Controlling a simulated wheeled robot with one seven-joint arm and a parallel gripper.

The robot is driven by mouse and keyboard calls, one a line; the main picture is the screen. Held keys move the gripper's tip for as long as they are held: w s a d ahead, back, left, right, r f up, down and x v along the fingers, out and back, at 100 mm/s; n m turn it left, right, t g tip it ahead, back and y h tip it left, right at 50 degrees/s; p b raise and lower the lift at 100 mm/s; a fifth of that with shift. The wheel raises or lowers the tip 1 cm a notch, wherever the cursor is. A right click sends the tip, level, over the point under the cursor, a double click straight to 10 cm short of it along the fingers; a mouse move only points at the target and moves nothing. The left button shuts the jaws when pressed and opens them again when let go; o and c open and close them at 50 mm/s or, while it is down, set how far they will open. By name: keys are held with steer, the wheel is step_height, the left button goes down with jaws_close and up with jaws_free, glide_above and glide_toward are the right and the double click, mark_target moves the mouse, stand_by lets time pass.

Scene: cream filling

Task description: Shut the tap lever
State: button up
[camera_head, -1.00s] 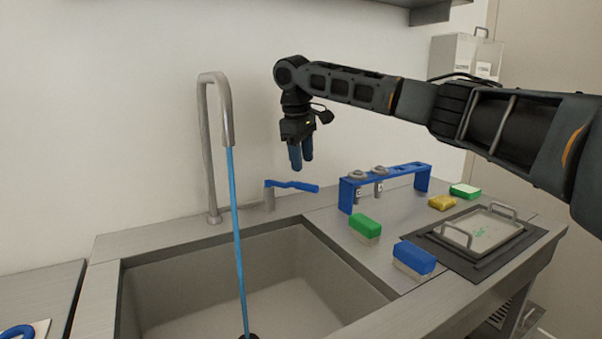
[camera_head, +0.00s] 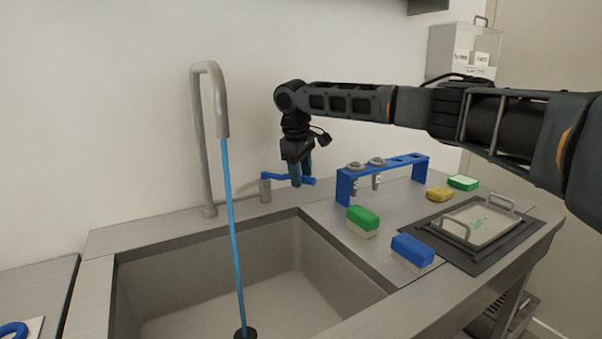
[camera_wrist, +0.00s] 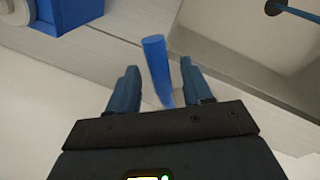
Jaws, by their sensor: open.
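The blue tap lever (camera_head: 278,177) sits on a short grey post (camera_head: 265,190) behind the sink, right of the tall grey spout (camera_head: 205,135). A blue stream of water (camera_head: 233,240) runs from the spout into the sink. My gripper (camera_head: 301,183) points down at the lever's free end. In the wrist view, the lever (camera_wrist: 156,62) stands between the two blue fingers of my open gripper (camera_wrist: 160,85). Gaps show on both sides of it near the fingertips. The lever's lower part is hidden behind the gripper body.
A blue rack (camera_head: 385,172) stands close right of my gripper. A green sponge (camera_head: 363,220), a blue sponge (camera_head: 412,251) and a yellow sponge (camera_head: 440,194) lie on the counter. A lidded tray (camera_head: 480,226) is at the right. The sink (camera_head: 300,255) is open in front.

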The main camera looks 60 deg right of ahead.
steer(key=shift+c, duration=0.2)
jaws_close()
steer(key=shift+a, duration=0.1)
stand_by(0.4)
